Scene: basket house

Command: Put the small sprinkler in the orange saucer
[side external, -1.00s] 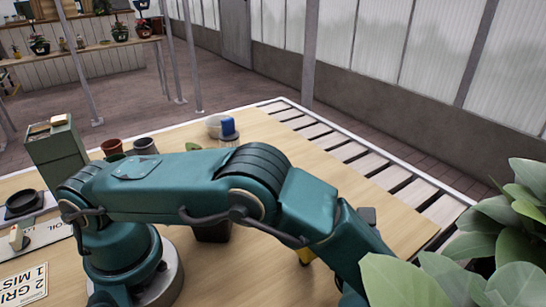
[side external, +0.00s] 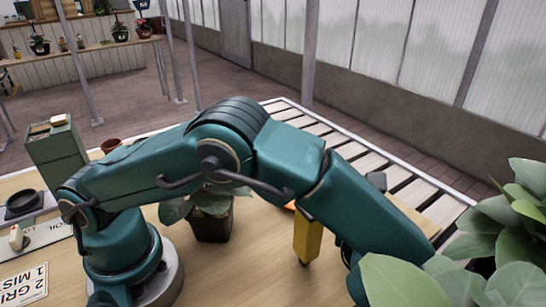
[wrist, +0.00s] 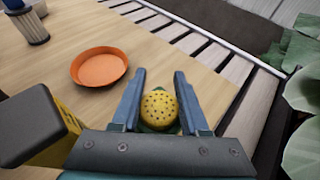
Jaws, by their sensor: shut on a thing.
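The small sprinkler (wrist: 158,108) shows in the wrist view as a round yellow head with dark holes and a little green below it. My gripper (wrist: 158,88) is shut on it, with one blue-grey finger on each side. Its height above the table is hard to judge. The orange saucer (wrist: 99,66) lies flat and empty on the wooden table, ahead and to the left of my gripper in the wrist view. In the side view only a sliver of the saucer (side external: 290,206) shows. My arm hides the gripper and sprinkler there.
A yellow block-like thing with a grey top (wrist: 62,130) is close at the wrist view's left. A potted plant (side external: 212,222) stands beside my arm. Leafy plants (side external: 490,240) are at the right.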

